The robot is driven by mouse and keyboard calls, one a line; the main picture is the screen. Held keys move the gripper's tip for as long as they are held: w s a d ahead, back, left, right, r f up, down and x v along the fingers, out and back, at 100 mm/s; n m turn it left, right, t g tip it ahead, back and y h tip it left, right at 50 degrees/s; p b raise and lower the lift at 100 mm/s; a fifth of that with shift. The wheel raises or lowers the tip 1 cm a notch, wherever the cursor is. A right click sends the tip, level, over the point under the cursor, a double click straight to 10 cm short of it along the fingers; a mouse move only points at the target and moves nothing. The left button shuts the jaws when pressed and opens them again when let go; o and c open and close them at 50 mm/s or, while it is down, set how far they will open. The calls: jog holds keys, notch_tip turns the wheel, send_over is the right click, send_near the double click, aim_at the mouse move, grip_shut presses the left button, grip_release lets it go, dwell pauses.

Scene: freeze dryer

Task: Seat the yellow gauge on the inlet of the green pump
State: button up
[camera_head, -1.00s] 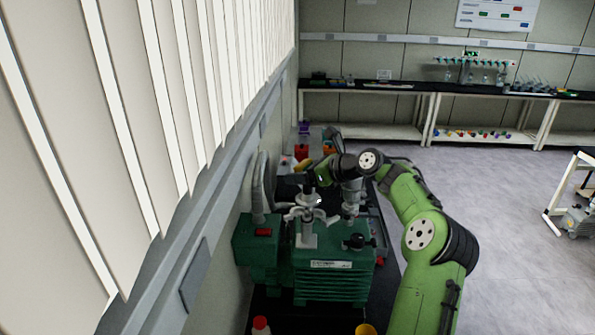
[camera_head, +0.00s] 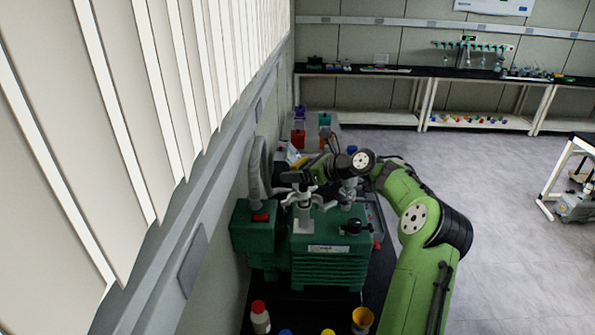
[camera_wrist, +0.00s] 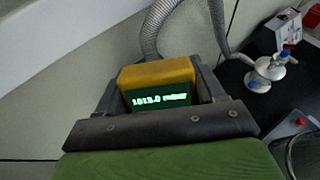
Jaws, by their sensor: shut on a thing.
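The yellow gauge (camera_wrist: 156,76) is between my gripper's two fingers (camera_wrist: 157,92) in the wrist view. Its display reads about 1013.0 mbar. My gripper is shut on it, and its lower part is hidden. The green pump (camera_head: 330,268) stands on the dark bench in the head view, with a ribbed body and metal fittings (camera_head: 303,214) on top. The gauge cannot be made out clearly in the head view. I cannot tell whether it touches the inlet.
A ribbed grey hose (camera_head: 256,172) rises beside the wall, left of the pump; it also shows in the wrist view (camera_wrist: 152,30). A red-capped bottle (camera_head: 260,318) and a yellow cup (camera_head: 362,320) stand at the bench front. A red container (camera_head: 298,138) stands behind.

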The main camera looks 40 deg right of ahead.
aim_at(298, 161)
jog(key=shift+s+d, duration=0.1)
jog(key=shift+s, duration=0.1)
jog(key=shift+f, duration=0.1)
jog(key=shift+f, duration=0.7)
jog(key=shift+f, duration=0.65)
dwell(1.4)
jog(key=o, duration=1.2)
jog(key=shift+o, duration=0.2)
jog(key=shift+r, duration=3.05)
